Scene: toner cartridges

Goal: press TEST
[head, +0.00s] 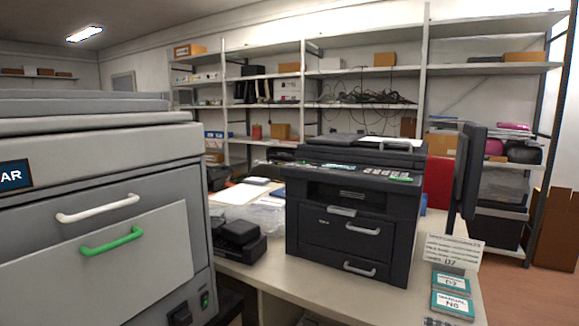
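A dark printer (345,215) stands on a light desk in the middle of the head view. Its top control panel (388,174) has several small keys, some green or pale; no TEST lettering is readable. Its front has several pale handles. A large grey machine (150,215) fills the left side, with a white handle (97,208), a green handle (112,241) and a small green-lit switch (205,300) low on its front. I cannot read TEST there either. Neither of my grippers shows.
A white sign marked D7 (452,250) and two teal manuals (452,304) occupy the desk's (300,285) right end. A dark monitor (468,170) stands beside the printer. A black device (238,240) sits between the machines. Shelves (365,72) line the back wall.

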